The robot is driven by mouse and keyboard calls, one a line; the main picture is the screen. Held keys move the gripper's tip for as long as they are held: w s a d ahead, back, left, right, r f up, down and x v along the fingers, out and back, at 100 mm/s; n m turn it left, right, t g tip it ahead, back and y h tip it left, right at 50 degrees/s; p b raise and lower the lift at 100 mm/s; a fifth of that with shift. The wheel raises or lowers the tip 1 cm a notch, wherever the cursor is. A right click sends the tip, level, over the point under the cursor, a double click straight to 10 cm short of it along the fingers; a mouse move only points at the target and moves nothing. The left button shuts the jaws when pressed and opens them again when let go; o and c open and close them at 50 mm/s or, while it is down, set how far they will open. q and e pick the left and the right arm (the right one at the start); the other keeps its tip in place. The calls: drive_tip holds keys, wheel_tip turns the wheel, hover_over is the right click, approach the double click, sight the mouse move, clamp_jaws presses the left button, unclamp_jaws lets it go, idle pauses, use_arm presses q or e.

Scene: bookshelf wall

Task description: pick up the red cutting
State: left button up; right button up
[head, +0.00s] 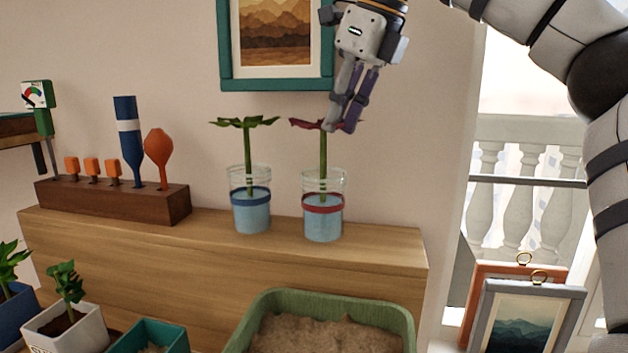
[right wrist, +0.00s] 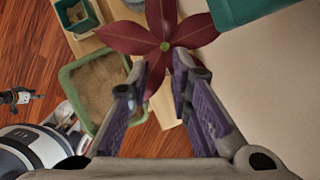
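The red cutting (head: 323,160) stands upright in a glass of blue water with a red band (head: 323,222), on the wooden ledge. Its green stem rises to dark red leaves, which spread out star-shaped in the right wrist view (right wrist: 163,32). My right gripper (head: 343,126) points down at the leaves from above, and its fingers partly hide them. In the right wrist view its two fingers (right wrist: 160,72) are apart with nothing gripped between them, beside the leaf centre. What seems to be my left gripper (right wrist: 18,97) shows small at the left edge there.
A second cutting with green leaves (head: 246,123) stands in a blue-banded glass (head: 251,210) just left. A wooden tool rack (head: 110,200) is farther left. A green tray of soil (head: 405,320) and small pots are below. A framed picture (head: 226,50) hangs behind the gripper.

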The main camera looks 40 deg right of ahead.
sight(326, 148)
drive_tip(key=x, duration=0.8)
drive_tip(key=shift+w+d+b, duration=0.1)
drive_tip(key=shift+d+b, duration=0.05)
drive_tip(key=shift+b, duration=0.2)
drive_tip(key=shift+r, duration=0.1)
clamp_jaws()
